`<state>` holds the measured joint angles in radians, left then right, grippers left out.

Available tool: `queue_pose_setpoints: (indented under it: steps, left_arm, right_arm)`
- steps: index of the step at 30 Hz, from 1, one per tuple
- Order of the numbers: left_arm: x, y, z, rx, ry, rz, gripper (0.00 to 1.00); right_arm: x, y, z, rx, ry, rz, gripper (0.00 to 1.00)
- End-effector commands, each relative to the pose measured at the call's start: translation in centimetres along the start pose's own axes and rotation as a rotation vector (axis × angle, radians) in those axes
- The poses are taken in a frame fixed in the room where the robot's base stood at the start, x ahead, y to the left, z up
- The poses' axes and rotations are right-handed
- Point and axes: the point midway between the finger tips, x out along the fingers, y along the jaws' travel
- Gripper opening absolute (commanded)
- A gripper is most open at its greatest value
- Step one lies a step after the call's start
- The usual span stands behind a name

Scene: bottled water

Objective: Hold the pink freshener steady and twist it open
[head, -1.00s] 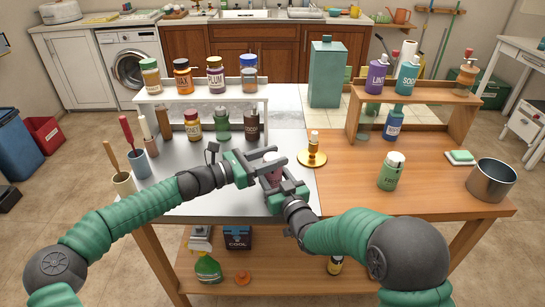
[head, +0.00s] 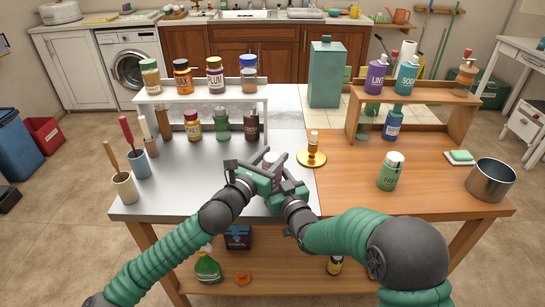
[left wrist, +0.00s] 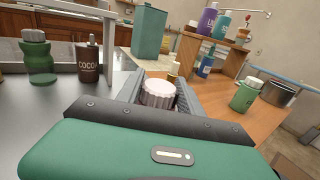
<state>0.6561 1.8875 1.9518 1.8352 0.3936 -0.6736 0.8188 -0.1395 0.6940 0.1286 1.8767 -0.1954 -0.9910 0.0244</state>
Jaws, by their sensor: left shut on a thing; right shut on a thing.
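The pink freshener (head: 271,157) stands upright above the grey half of the table, mostly hidden by both grippers. Its ribbed pale pink cap (left wrist: 158,93) shows in the left wrist view, between the two fingers of my left gripper (left wrist: 157,98). In the head view my left gripper (head: 262,168) comes in from the left and is shut on the freshener around its top. My right gripper (head: 274,180) is shut on the freshener from the front right, close against the left gripper. The lower part of the freshener and the exact finger contacts are hidden.
A brass candle holder (head: 311,157) stands just right of the grippers. A green bottle (head: 390,171) and a metal pot (head: 491,179) stand on the wooden half. A white rack (head: 200,95) with bottles is behind.

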Motion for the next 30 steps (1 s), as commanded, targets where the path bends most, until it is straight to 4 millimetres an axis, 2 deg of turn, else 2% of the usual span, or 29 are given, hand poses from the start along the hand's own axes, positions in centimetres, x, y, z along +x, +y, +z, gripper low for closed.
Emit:
queue_pose_setpoints:
  steps: [9,22,23,27,30]
  left_arm:
    - [0.06,-0.12,-0.32,-0.006,0.003,0.094,0.03]
    - [0.04,0.04,-0.33,-0.007,0.003,0.106,0.03]
    - [0.04,0.06,-0.33,-0.008,0.003,0.106,0.46]
    - [0.02,0.07,-0.23,-0.007,0.001,0.106,0.64]
    - [-0.01,0.07,-0.15,-0.006,0.0,0.106,0.66]
  right_arm:
    - [0.05,-0.37,-0.12,-0.001,0.004,-0.007,0.17]
    - [0.05,-0.33,-0.17,0.0,0.005,-0.006,0.17]
    - [0.05,-0.33,-0.18,0.0,0.005,-0.006,0.17]
    - [0.03,-0.22,-0.16,0.0,0.004,-0.004,0.17]
    - [0.01,-0.16,-0.15,0.0,0.004,-0.003,0.17]
